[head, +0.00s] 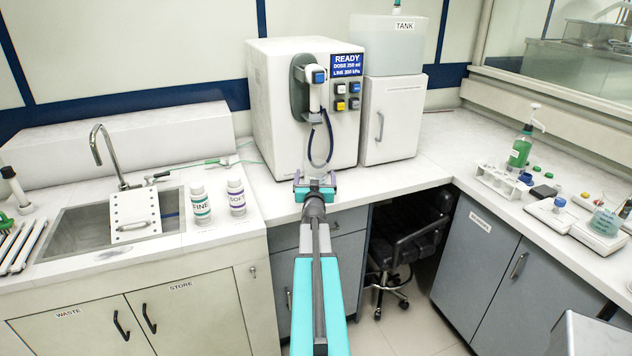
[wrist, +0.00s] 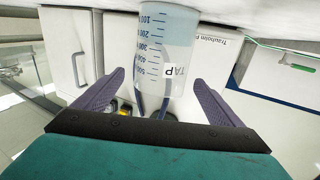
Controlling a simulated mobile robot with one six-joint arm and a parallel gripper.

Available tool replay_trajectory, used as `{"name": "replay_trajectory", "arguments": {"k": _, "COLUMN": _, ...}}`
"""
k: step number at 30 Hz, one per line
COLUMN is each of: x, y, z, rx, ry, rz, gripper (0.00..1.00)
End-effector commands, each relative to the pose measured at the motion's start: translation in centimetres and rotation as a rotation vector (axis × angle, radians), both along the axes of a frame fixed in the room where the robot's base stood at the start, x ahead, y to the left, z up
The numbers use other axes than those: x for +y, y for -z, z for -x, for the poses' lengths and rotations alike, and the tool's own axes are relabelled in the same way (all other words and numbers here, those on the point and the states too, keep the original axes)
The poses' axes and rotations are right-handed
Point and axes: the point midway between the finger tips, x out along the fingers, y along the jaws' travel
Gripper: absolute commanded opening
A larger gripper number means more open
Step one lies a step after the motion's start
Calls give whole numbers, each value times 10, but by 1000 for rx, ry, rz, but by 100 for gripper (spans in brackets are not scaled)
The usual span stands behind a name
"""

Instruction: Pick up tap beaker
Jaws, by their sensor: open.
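The tap beaker (wrist: 165,38) is a clear, graduated beaker with a "TAP" label, seen in the wrist view. In the head view it shows faintly (head: 318,163) at the front of the white dispenser, just beyond my gripper, which partly hides it. My gripper (head: 315,186) is open. In the wrist view its two purple fingers (wrist: 158,82) stand apart on either side of the beaker, with visible gaps. I cannot tell how far the fingertips reach along its sides.
The white dispenser (head: 275,95) with a dark hose stands behind the beaker. A tank cabinet (head: 393,120) stands to its right. Two bottles, FINE (head: 201,207) and SOFT (head: 236,198), and a sink (head: 80,235) are to the left. The counter right of the beaker is clear.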

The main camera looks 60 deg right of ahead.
Motion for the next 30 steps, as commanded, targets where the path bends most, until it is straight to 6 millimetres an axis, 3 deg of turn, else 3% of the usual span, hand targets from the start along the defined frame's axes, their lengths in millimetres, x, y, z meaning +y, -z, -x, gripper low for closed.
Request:
{"name": "replay_trajectory", "arguments": {"k": 11, "x": -4, "y": -1, "z": -2, "rx": 0, "ry": 1, "rz": 0, "gripper": 90}}
{"name": "replay_trajectory", "arguments": {"k": 30, "x": -43, "y": -7, "z": -24, "rx": 1, "ry": 2, "rz": -1, "gripper": 90}}
